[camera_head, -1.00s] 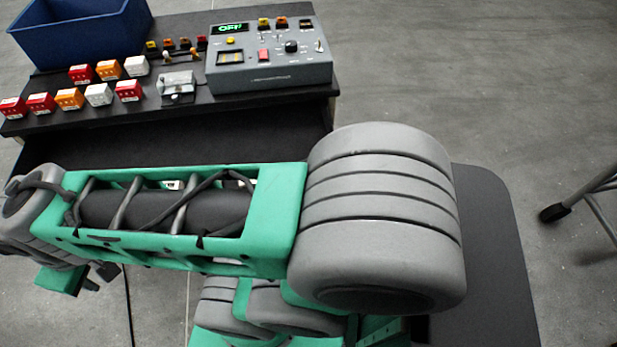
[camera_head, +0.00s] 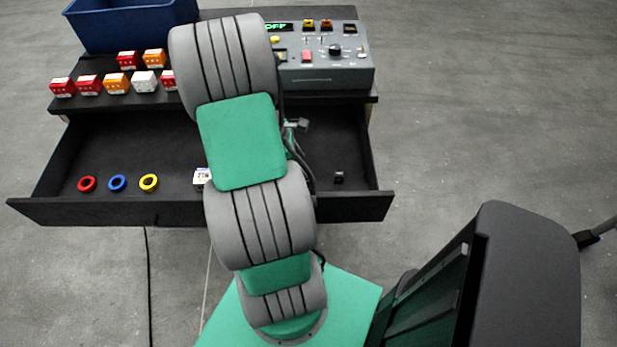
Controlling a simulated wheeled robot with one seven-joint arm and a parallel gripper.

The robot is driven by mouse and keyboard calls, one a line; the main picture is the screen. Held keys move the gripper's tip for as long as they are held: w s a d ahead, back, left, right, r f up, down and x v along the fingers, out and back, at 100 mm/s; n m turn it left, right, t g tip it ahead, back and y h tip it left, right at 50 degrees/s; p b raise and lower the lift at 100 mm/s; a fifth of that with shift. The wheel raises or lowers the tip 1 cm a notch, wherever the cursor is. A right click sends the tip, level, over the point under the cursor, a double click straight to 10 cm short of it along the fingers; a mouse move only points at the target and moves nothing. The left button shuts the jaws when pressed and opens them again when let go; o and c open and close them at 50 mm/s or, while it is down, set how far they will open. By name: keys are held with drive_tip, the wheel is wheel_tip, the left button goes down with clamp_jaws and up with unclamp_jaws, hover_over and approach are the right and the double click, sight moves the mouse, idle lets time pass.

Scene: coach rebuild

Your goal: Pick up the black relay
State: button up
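A small black block (camera_head: 339,177), which looks like the black relay, sits on the floor of the open drawer (camera_head: 350,207), near its right end. It is dark on dark and its details are too small to read. My gripper cannot be made out; my own green and grey arm stands across the middle of the drawer and hides what is behind it. A small grey metallic piece shows at the arm's right edge, and I cannot tell what it belongs to.
The drawer also holds red (camera_head: 87,184), blue (camera_head: 117,183) and yellow (camera_head: 148,182) rings and a white labelled block (camera_head: 201,177). Above are several coloured blocks (camera_head: 116,84), a blue bin (camera_head: 130,28) and a grey control box (camera_head: 325,75). The drawer's right part is mostly clear.

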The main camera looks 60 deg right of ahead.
sight(309, 174)
drive_tip(key=x, duration=0.6)
drive_tip(key=shift+w+d+f, duration=0.1)
drive_tip(key=shift+w+f, duration=0.05)
drive_tip(key=shift+c, duration=0.4)
clamp_jaws()
